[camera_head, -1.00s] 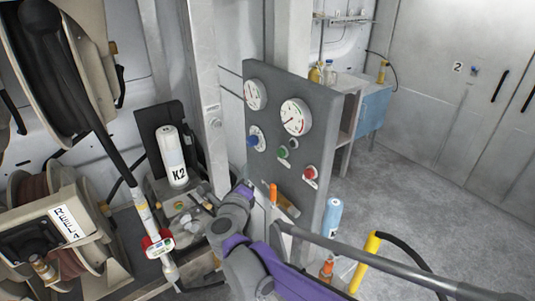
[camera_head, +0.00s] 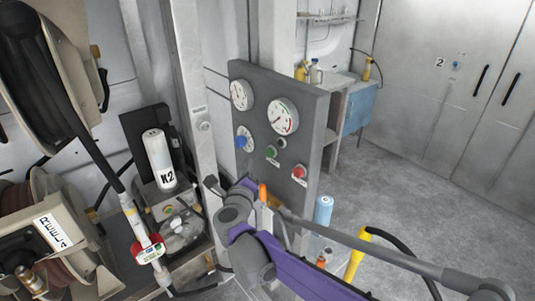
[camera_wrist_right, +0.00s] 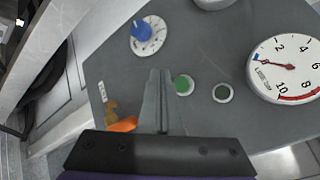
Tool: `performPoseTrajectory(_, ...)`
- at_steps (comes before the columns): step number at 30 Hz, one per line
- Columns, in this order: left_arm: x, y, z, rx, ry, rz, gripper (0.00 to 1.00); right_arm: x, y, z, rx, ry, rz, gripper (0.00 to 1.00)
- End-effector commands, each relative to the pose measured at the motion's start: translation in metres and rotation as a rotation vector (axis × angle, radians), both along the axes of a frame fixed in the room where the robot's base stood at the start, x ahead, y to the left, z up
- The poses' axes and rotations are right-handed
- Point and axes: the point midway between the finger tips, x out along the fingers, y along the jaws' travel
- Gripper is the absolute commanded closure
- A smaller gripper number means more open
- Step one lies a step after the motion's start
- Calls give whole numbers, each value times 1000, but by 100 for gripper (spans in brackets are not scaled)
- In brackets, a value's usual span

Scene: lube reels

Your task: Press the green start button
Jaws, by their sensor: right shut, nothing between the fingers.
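The green button (camera_head: 271,152) is low on the grey control panel (camera_head: 310,120), left of and above a red button (camera_head: 299,171). In the right wrist view, the green button (camera_wrist_right: 184,84) lies just right of the fingertips of my right gripper (camera_wrist_right: 160,75). That gripper is shut and empty, with its fingers pointing at the panel. Whether the tips touch the panel is unclear. In the head view, my purple and grey right wrist is below the panel's lower left, and its fingers are hard to make out. My left gripper is out of view.
An orange handle (camera_head: 263,193) is close to my right wrist. Hose reels and a K2 bottle (camera_head: 158,160) stand left. Open floor (camera_head: 420,170) lies right.

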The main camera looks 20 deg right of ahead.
Motion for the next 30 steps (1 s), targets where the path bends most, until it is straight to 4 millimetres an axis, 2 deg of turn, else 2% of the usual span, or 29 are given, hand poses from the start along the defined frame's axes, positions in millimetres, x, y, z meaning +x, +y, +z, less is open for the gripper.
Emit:
performPoseTrajectory(3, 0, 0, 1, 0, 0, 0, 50, 5, -17, 0, 0, 0, -3, 100)
performPoseTrajectory(10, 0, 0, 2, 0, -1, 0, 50, 13, -34, 0, 0, -1, -1, 100)
performPoseTrajectory(30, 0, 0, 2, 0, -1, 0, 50, 14, -38, 0, 0, -1, 1, 100)
